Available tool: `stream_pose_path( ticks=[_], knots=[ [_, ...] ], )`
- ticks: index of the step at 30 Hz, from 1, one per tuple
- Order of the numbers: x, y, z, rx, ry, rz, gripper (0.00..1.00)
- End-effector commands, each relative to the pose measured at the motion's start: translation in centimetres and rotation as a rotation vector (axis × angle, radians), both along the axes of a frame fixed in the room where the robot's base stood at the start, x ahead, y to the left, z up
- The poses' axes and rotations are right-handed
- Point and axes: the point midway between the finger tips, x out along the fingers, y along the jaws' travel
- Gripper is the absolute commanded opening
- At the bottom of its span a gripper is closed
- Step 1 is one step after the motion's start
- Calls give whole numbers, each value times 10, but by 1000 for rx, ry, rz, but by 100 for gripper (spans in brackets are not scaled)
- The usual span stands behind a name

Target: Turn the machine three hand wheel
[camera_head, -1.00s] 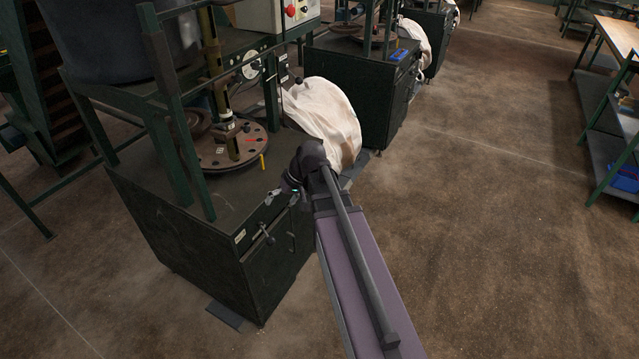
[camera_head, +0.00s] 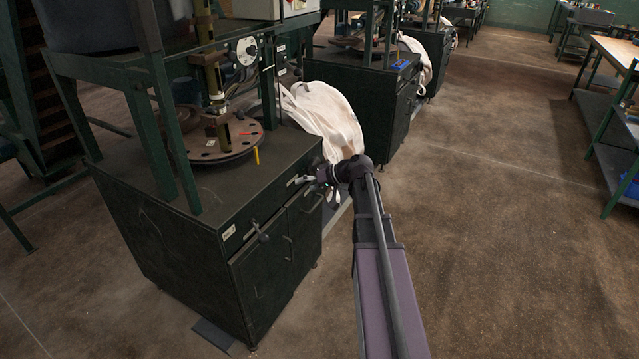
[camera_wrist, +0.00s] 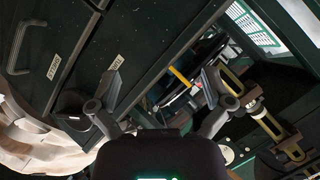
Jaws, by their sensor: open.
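A dark green machine cabinet (camera_head: 170,255) stands at the left in the head view. A round rust-brown plate with holes (camera_head: 215,152) lies on its top, with a short yellow handle (camera_head: 256,156) at its rim. A pale round dial-like wheel (camera_head: 246,51) is mounted behind the plate. I cannot tell which of these is the hand wheel, or which machine is number three. My gripper (camera_head: 312,187) is open and empty at the cabinet's right front edge. In the wrist view my gripper (camera_wrist: 160,88) has its fingers spread, with the yellow handle (camera_wrist: 180,76) beyond them.
A cream cloth bag (camera_head: 322,112) bulges behind the cabinet's right side. A second dark machine (camera_head: 365,100) stands behind it. Green posts (camera_head: 174,125) rise from the cabinet top. A shelved bench (camera_head: 612,140) is at the right; the brown floor between is clear.

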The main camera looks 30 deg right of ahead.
Motion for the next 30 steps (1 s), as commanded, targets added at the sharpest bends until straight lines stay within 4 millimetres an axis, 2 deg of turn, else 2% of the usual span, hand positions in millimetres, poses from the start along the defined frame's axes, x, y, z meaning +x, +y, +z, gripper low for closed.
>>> stream_pose_path(
  ticks=[1, 8, 18, 24, 30],
  knots=[
    [6, -11, -15, 15, -24, -12, 100],
    [23, -56, -35, 84, -137, -61, 100],
    [38, -129, -63, 171, -312, -149, 100],
    [42, -172, -76, 211, -408, -203, 100],
    [42, -197, -80, 232, -465, -236, 100]
  ],
)
